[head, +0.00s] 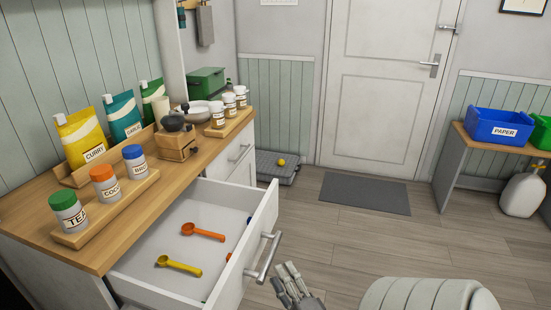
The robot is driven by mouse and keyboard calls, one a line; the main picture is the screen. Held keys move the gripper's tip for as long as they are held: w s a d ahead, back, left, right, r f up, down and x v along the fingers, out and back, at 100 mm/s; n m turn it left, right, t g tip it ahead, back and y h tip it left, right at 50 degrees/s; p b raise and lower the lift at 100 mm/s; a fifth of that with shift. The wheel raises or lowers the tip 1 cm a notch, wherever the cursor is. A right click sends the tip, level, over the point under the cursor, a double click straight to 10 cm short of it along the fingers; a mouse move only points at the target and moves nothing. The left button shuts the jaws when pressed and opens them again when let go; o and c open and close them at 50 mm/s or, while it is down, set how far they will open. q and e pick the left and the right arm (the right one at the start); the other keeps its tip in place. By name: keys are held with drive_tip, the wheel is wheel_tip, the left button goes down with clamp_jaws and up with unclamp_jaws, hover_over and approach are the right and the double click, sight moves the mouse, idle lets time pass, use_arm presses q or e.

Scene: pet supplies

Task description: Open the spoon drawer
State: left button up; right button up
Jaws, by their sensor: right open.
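The spoon drawer (168,235) is pulled out from the white cabinet under the wooden counter. Inside lie an orange scoop (203,232) and a yellow scoop (179,266), with small bits of other coloured items partly hidden by the front panel. A metal bar handle (264,257) is on the drawer front. My right gripper (285,274) is open and empty at the bottom, just right of the handle and apparently apart from it. My left gripper is not in view.
The counter (140,214) holds labelled jars, colourful bags, a grinder (178,146) and a green box (206,81). A closed second drawer (237,149) is farther back. A dark mat (365,193) lies before the white door (385,80).

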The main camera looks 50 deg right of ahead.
drive_tip(key=shift+v, duration=2.15)
